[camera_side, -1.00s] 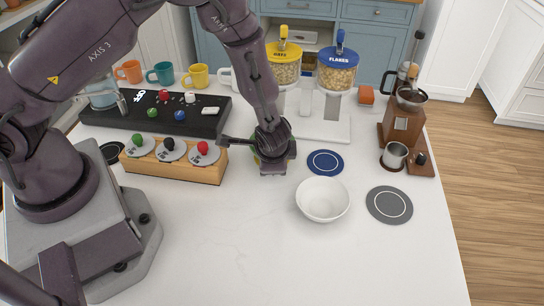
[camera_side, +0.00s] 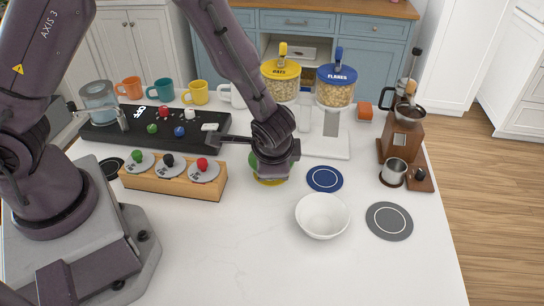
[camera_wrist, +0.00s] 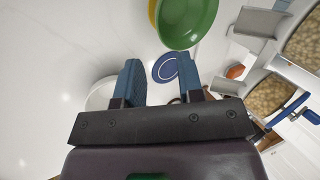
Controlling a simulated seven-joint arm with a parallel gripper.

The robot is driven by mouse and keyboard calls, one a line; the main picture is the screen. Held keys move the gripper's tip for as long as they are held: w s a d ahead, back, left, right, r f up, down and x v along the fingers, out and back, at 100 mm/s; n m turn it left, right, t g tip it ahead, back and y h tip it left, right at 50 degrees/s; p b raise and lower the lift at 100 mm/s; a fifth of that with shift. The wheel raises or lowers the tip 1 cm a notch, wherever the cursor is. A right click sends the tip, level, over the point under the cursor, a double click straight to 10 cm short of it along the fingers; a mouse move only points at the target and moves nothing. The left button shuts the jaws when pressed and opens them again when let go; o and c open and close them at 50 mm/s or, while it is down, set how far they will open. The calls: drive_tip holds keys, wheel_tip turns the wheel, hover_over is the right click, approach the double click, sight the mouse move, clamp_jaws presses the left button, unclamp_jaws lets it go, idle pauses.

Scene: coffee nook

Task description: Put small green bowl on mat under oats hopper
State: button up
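The small green bowl (camera_wrist: 190,20) shows at the top of the wrist view, over a yellow round surface (camera_wrist: 153,12), perhaps the mat. In the side view, a sliver of the green bowl (camera_side: 254,164) and a yellow edge (camera_side: 270,181) show around my gripper (camera_side: 275,172), which hides most of both. In the wrist view, my gripper (camera_wrist: 160,80) has its two blue fingers apart with nothing between them. The bowl lies beyond the fingertips. The oats hopper (camera_side: 281,82) has a yellow lid and stands behind my gripper.
A white bowl (camera_side: 322,216) and a blue mat (camera_side: 324,179) are to the right, with a grey mat (camera_side: 389,221) farther right. The flakes hopper (camera_side: 335,88) and a coffee grinder (camera_side: 402,140) stand behind. A wooden pod rack (camera_side: 175,184) is left. The front counter is clear.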

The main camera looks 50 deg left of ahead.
drive_tip(key=w+d+r+n+t+h, duration=0.2)
drive_tip(key=r+t+h, duration=0.5)
drive_tip(key=r, duration=1.6)
drive_tip(key=s+a+n+g+y, duration=0.1)
drive_tip(key=s+a, duration=0.3)
drive_tip(key=s, duration=0.5)
drive_tip(key=s+a+r+n+g+y, duration=0.1)
drive_tip(key=s+a+n+g, duration=0.2)
drive_tip(key=s, duration=0.6)
drive_tip(key=shift+s+a+r+n+g, duration=0.25)
drive_tip(key=shift+a+r+n+g, duration=0.05)
drive_tip(key=shift+a, duration=0.85)
